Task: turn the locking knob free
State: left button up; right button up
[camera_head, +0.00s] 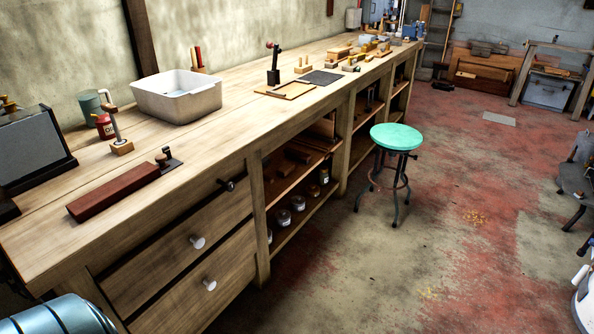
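Neither of my grippers is in view. A small dark knob on a short stem (413,156) sticks out to the right just under the seat of a round turquoise stool (396,137). The stool stands upright on dark metal legs on the floor, in front of the workbench's open shelves. A dark handle (227,185) also sticks out near the top of the workbench's drawer front. I cannot tell from this view which of the two is the locking knob, or whether either is tight or loose. Nothing touches either one.
A long wooden workbench (225,120) runs along the left wall. A white basin (178,95), a dark red block (115,192) and several tools lie on it. White drawer knobs (197,241) stick out in front. The floor around the stool is clear; dark metal equipment (574,178) stands at right.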

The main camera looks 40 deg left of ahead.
aim_at(229, 187)
jog(key=i+l+u, duration=0.1)
jog(key=i, duration=0.55)
jog(key=i+l+u, duration=0.1)
jog(key=i, duration=0.5)
jog(key=i+l+u, duration=0.15)
jog(key=i+u, duration=0.2)
jog(key=u, duration=0.15)
jog(key=i+l+u, duration=0.3)
jog(key=u, duration=0.15)
jog(key=i+l+u, duration=0.3)
jog(key=u, duration=0.2)
jog(key=i+l+u, duration=0.2)
jog(key=l+u, duration=0.25)
jog(key=l, duration=0.15)
jog(key=i+l+u, duration=0.1)
jog(key=l+u, duration=0.4)
